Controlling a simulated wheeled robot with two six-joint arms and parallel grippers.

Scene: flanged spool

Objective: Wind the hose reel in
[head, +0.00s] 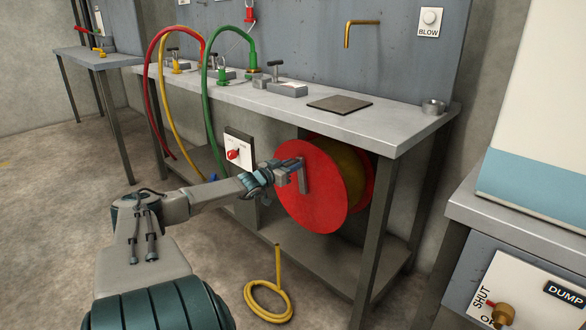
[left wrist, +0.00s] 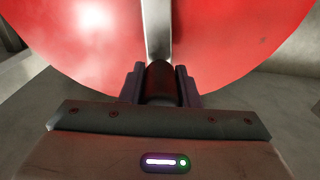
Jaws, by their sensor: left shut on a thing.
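The hose reel has a large red flange (head: 312,208) facing me and hangs under the workbench. The yellow hose (head: 343,160) is wound between its two flanges. A grey crank arm (head: 304,180) lies across the flange's face. My left gripper (head: 291,172) is at the crank, shut on its handle. In the left wrist view, the dark, rounded crank handle (left wrist: 161,82) sits between the fingers, with the red flange (left wrist: 225,45) behind. The loose hose end (head: 268,301) lies coiled on the floor, with a short length rising from it. My right gripper is not in view.
The workbench (head: 400,133) stands above the reel, with a leg (head: 375,245) to its right and a low shelf (head: 315,268) below. A panel with a red knob (head: 233,154) is left of the reel. Red, yellow and green hoses loop over the bench's left end. Open floor lies in front.

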